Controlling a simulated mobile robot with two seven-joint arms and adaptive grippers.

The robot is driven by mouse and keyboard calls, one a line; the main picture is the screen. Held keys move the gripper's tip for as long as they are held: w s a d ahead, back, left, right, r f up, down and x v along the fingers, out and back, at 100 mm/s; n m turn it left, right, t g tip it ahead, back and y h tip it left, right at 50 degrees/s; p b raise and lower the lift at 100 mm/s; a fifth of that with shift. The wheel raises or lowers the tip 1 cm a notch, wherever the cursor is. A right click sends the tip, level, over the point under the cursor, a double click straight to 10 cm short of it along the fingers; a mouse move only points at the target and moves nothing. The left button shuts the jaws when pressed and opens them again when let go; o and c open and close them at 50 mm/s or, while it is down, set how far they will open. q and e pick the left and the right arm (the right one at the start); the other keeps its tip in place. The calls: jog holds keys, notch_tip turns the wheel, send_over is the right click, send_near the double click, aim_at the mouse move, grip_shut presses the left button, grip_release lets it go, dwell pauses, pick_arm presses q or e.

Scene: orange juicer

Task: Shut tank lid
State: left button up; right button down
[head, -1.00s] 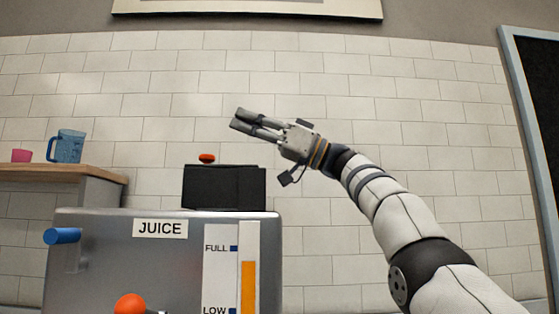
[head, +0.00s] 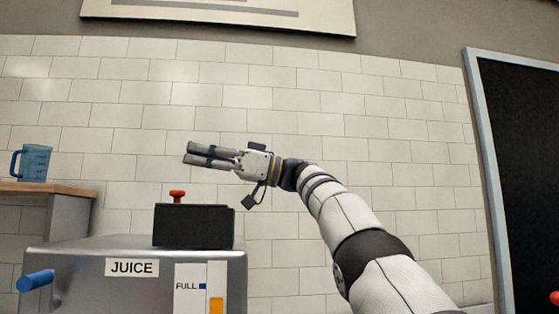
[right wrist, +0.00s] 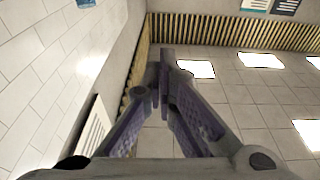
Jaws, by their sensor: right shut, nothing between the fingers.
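The juicer (head: 90,262) is a grey metal machine at the lower left of the head view, marked JUICE. A black box-like part (head: 194,230) with a red knob (head: 177,195) on top stands on it. I take this for the tank and lid; whether the lid is open or shut I cannot tell. My right gripper (head: 188,154) is shut and empty, pointing left, above the black part and apart from the knob in the picture. The right wrist view shows its fingers (right wrist: 160,75) together with nothing between them. My left gripper is not in view.
A blue handle (head: 36,281) sticks out at the juicer's left. A blue jug (head: 33,163) stands on a wooden counter (head: 45,189) at the left. A tiled wall lies behind, with a dark board (head: 520,170) at the right. Space around my right gripper looks free.

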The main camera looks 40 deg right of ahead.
jog(key=shift+f, duration=0.1)
dwell(0.3)
jog(key=v, duration=1.2)
